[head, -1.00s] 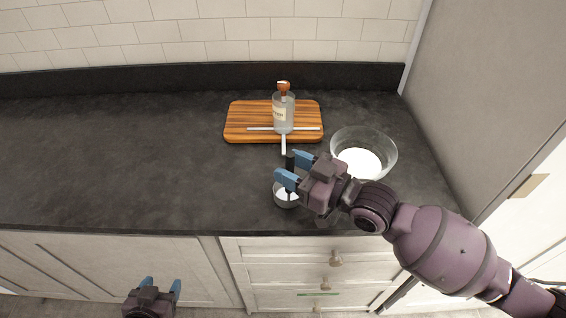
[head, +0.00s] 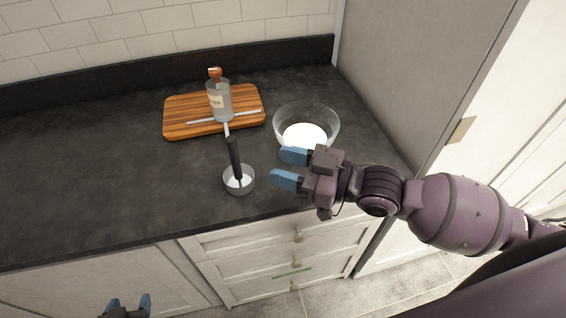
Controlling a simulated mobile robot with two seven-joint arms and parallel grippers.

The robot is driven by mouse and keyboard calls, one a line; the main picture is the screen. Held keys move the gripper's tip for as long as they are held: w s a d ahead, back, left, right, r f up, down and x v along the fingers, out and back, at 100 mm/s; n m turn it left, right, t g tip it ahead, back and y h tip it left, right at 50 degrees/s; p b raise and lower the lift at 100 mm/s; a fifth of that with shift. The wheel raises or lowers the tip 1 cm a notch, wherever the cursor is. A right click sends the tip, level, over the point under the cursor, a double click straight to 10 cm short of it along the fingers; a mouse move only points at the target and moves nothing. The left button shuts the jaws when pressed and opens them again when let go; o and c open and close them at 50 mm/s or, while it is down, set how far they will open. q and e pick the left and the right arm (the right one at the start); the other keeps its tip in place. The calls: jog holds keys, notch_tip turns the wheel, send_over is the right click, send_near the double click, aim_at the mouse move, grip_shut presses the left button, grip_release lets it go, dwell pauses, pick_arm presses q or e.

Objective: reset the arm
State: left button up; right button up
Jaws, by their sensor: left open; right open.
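My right gripper (head: 290,168) is open and empty, with blue fingertips pointing left above the counter's front right part. It is to the right of a small metal cup (head: 239,181) and apart from it. The cup holds something white, and a black handle (head: 234,157) stands up out of it, leaning slightly. My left gripper (head: 127,305) is open at the bottom edge, low in front of the cabinets, and partly cut off by the frame.
A glass bowl (head: 306,118) with white contents stands behind my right gripper. A wooden board (head: 182,116) carries a bottle (head: 218,101) with a brown stopper. A tall grey panel (head: 410,70) bounds the counter at right. The left counter (head: 80,170) is clear.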

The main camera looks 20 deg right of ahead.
dwell(0.3)
jog(key=s+d+f+m+h, duration=0.4)
jog(key=d+f+m+h, duration=0.3)
jog(key=f+h, duration=0.25)
jog(key=s+d+f+m+g+h, duration=0.55)
jog(key=s+d, duration=0.45)
jog(key=s, duration=0.3)
jog(key=w+f+n+t, duration=0.1)
jog(key=w+f+t, duration=0.6)
jog(key=f, duration=0.3)
jog(key=shift+w+d+f, duration=0.2)
jog(key=shift+w+f, duration=0.05)
jog(key=shift+f, duration=0.15)
